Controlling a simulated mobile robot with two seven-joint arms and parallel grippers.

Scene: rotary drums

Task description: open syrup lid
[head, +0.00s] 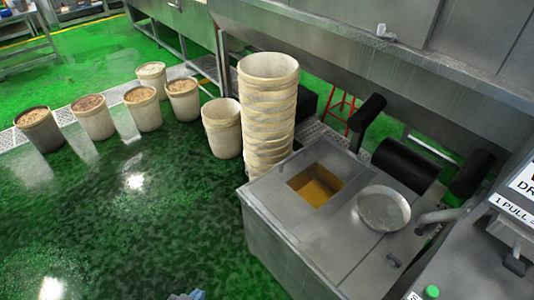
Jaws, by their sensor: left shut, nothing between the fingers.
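The syrup tank (275,233) is a steel box at the lower centre right. A square opening in its top is uncovered and shows amber syrup (318,191) inside. The top is made of flat steel panels, and one panel (350,266) has a small handle (394,261) near its right side. I cannot tell which panel is the lid. Only a small blue-grey tip of my left gripper (187,295) shows at the bottom edge, left of the tank and apart from it. It is shut and empty. My right gripper is not in view.
A round metal pan (384,208) lies on the tank top. A tall stack of pale buckets (267,115) stands behind the tank. Several filled buckets (95,118) stand at the left. A control box (470,265) is at the lower right. Green floor (130,230) is clear at left.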

